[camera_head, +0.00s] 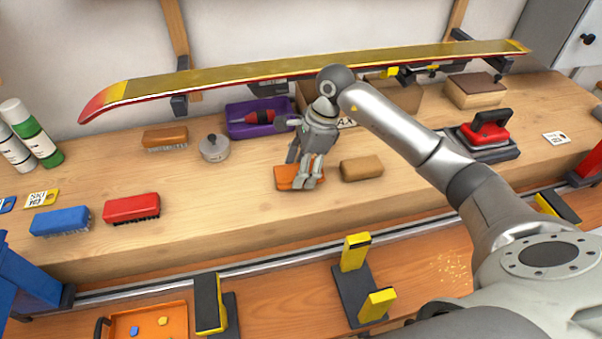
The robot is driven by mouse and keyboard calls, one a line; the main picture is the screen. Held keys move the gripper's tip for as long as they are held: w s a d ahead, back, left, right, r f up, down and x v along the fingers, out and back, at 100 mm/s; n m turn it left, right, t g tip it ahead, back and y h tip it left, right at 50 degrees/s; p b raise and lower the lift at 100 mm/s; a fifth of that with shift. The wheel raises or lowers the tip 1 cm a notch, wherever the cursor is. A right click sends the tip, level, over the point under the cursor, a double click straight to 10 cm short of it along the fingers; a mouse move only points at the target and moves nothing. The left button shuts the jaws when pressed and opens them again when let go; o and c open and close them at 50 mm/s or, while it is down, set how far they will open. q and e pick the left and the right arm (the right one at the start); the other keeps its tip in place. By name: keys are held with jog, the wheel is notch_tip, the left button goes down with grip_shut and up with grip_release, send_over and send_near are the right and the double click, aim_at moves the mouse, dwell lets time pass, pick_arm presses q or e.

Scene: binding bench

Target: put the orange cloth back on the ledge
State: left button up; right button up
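A folded orange cloth (285,177) lies on the wooden ledge (230,200), near its middle. My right gripper (306,181) reaches down from the right, with its fingertips at the right part of the cloth and hiding some of it. I cannot tell whether the fingers are closed on the cloth or only in front of it. My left gripper is not in view.
A tan block (361,168) lies just right of the cloth. A purple tray (257,118), a round metal tin (214,148) and a brown brush (165,138) stand behind and left. A ski (300,68) spans the back. Yellow-tipped clamps (356,251) stand in front.

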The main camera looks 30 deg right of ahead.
notch_tip(320, 180, down, 3)
jog(key=shift+r+p, duration=0.1)
jog(key=shift+p, duration=0.85)
jog(key=shift+f, duration=0.2)
jog(key=shift+f+b, duration=0.15)
jog(key=shift+b, duration=0.15)
jog(key=o, duration=0.9)
jog(key=shift+r+p, duration=0.3)
jog(key=b+v, duration=0.3)
jog(key=v, duration=0.7)
jog(key=shift+d+r+b, duration=0.15)
jog(key=shift+d+b, duration=0.05)
jog(key=shift+b, duration=0.15)
jog(key=shift+d+r, duration=0.15)
jog(key=shift+r, duration=0.55)
